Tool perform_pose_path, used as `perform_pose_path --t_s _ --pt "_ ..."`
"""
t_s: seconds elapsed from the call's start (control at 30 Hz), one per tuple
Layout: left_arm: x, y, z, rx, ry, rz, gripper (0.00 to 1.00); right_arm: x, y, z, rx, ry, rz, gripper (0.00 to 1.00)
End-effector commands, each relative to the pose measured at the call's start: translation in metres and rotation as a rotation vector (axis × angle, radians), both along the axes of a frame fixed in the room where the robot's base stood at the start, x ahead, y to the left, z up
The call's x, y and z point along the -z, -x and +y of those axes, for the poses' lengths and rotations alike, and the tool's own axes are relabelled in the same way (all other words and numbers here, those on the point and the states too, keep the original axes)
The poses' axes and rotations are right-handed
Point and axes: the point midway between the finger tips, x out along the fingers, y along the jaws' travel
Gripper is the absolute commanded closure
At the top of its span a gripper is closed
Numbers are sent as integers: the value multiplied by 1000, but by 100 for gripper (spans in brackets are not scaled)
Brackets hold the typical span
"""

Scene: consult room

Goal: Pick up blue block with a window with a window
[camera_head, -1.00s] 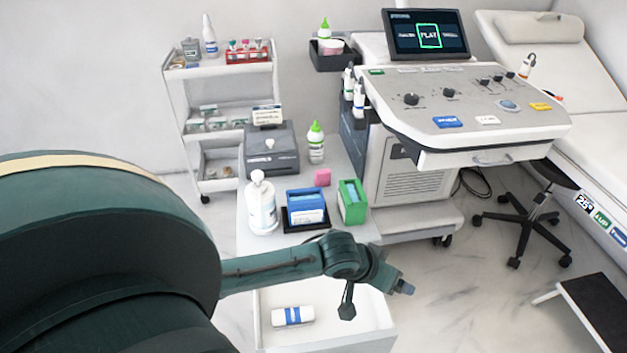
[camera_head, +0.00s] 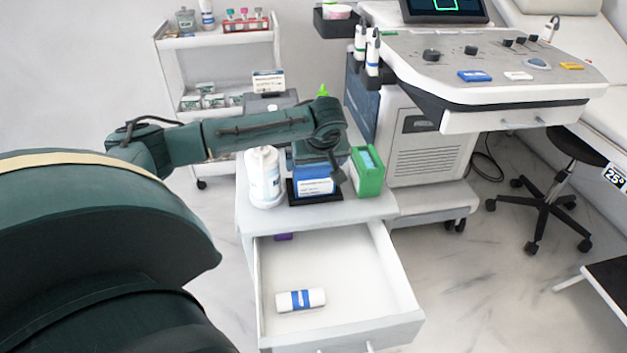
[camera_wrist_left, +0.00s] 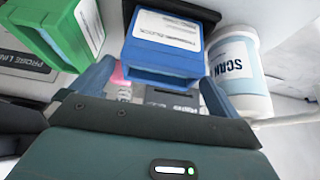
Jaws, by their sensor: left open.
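The blue block (camera_head: 318,171) is a box with a white label on its front face. It stands on a small black tray (camera_head: 291,194) on top of the white drawer cabinet. My left gripper (camera_head: 322,152) is over it, and the arm hides the block's top and back. In the left wrist view, the blue block (camera_wrist_left: 160,62) lies between the two blue fingers of my open left gripper (camera_wrist_left: 155,76), with no clear sign of contact. My right gripper is not in view.
A white bottle (camera_head: 263,178) stands close left of the block, and a green box (camera_head: 368,175) close right. Below, an open drawer (camera_head: 340,325) holds a white roll with blue bands (camera_head: 300,300) and a purple item (camera_head: 284,237). The ultrasound console (camera_head: 500,80) stands at right.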

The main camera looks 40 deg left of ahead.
Motion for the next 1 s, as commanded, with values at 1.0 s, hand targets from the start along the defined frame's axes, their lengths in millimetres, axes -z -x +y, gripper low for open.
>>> perform_pose_path --t_s 1.0 --pt "59 -18 27 4 0 -1 13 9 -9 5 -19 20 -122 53"
